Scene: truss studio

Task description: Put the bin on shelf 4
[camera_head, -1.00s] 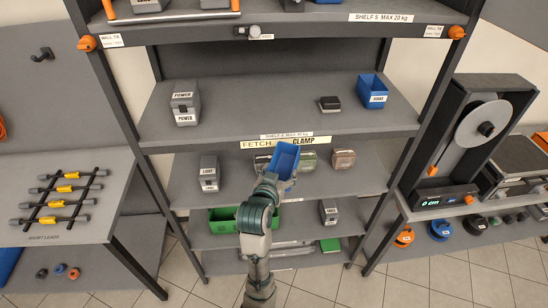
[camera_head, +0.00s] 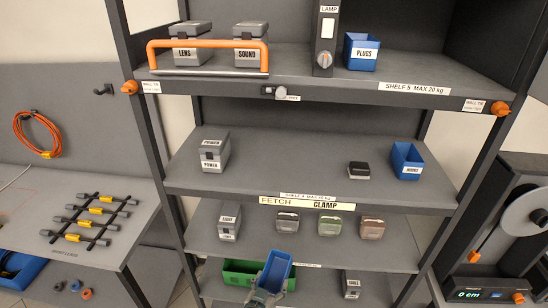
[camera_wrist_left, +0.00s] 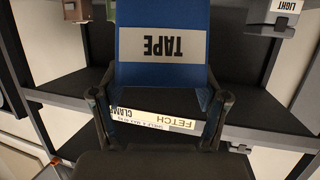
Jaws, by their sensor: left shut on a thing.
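My left gripper (camera_head: 264,295) is shut on a blue bin (camera_head: 276,270). The wrist view shows this bin (camera_wrist_left: 162,70) with an upside-down TAPE label, between the two fingers (camera_wrist_left: 160,104). In the head view it is in front of the rack, below shelf 4 in the picture, and overlaps a green bin (camera_head: 238,274). Shelf 4 (camera_head: 290,178) carries a dark grey POWER case (camera_head: 214,150) at left, and a small black box (camera_head: 358,170) and another blue bin (camera_head: 406,160) at right. My right gripper is not in view.
The middle of shelf 4 is bare. Shelf 5 (camera_head: 320,80) above holds two cases, a lamp switch box and a PLUGS bin (camera_head: 361,52). The board below holds a LIGHT case (camera_head: 229,221) and three small clamp boxes. Uprights (camera_head: 155,130) bound the rack on both sides.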

